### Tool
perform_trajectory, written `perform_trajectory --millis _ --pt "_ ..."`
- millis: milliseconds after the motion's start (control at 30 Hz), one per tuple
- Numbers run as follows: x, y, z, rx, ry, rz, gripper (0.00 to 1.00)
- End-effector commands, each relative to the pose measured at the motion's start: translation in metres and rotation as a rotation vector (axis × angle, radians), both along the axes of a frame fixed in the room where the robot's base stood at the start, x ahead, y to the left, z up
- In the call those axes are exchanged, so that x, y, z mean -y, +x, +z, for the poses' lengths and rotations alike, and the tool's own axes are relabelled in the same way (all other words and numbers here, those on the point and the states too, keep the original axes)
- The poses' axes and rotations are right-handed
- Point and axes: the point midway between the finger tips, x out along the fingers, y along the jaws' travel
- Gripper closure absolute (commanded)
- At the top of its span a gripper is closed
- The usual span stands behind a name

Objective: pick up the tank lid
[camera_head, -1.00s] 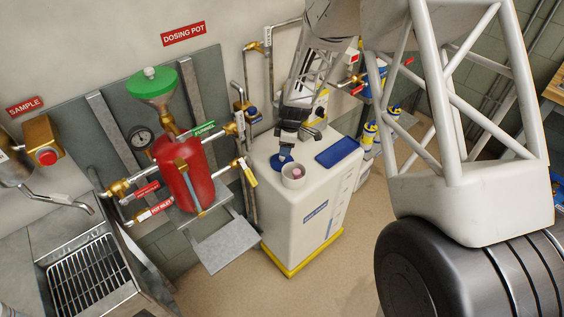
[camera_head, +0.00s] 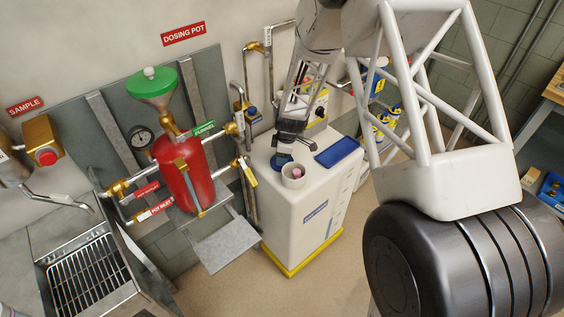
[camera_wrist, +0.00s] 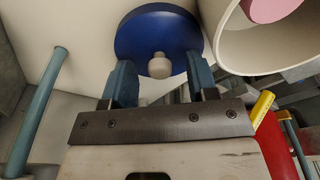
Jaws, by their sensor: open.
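The tank lid is a round blue disc with a pale round knob in the wrist view (camera_wrist: 133,38). In the head view the lid (camera_head: 282,161) lies on top of the white tank (camera_head: 300,212), partly hidden by my gripper. My gripper (camera_wrist: 162,80) is open. Its two blue fingers stand left and right of the knob, with gaps between them and the knob. In the head view my gripper (camera_head: 285,149) is close above the lid. I cannot tell its exact height over the knob.
A white cup (camera_head: 293,177) with a pink object inside stands right beside the lid. A dark blue tray (camera_head: 338,152) lies on the tank's right side. The red dosing pot (camera_head: 182,183) and pipes stand to the left, and a metal sink (camera_head: 92,276) is at lower left.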

Motion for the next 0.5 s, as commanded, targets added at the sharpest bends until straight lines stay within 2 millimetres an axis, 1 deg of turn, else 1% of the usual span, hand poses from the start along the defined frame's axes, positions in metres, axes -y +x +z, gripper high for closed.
perform_trajectory --millis 200,267,500 --pt "0.0001 0.0 0.0001 0.0 0.0 0.0 0.47" --pt "0.0 0.0 0.0001 0.0 0.0 0.0 0.54" --pt "0.0 0.0 0.0001 0.0 0.0 0.0 0.91"
